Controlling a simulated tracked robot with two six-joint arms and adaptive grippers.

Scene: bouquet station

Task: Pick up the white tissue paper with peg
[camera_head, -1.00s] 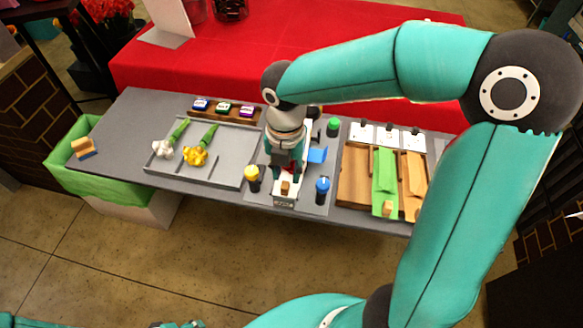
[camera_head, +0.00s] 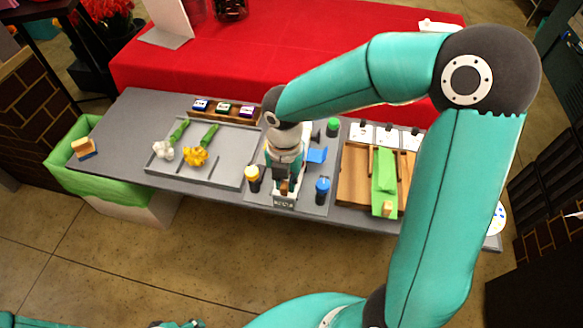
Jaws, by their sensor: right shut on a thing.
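My right gripper (camera_head: 284,178) points down over the middle station of the grey table. It is shut on a small brown peg (camera_head: 284,188) at the station's front. Pale sheet edges (camera_head: 268,159) show beside the gripper, probably the white tissue paper; the gripper and wrist hide most of it. A green sheet (camera_head: 385,170) with its own peg (camera_head: 387,208) lies in the wooden tray (camera_head: 352,178) on the right. My left gripper is not in view; only a bit of teal arm shows at the bottom left.
A yellow-topped bottle (camera_head: 252,178) and a blue-topped one (camera_head: 322,190) flank the gripper closely. A blue piece (camera_head: 316,155) and a green-topped bottle (camera_head: 333,127) stand behind. A grey tray (camera_head: 222,165) at left holds white and yellow flowers. A green-lined bin (camera_head: 110,188) is at far left.

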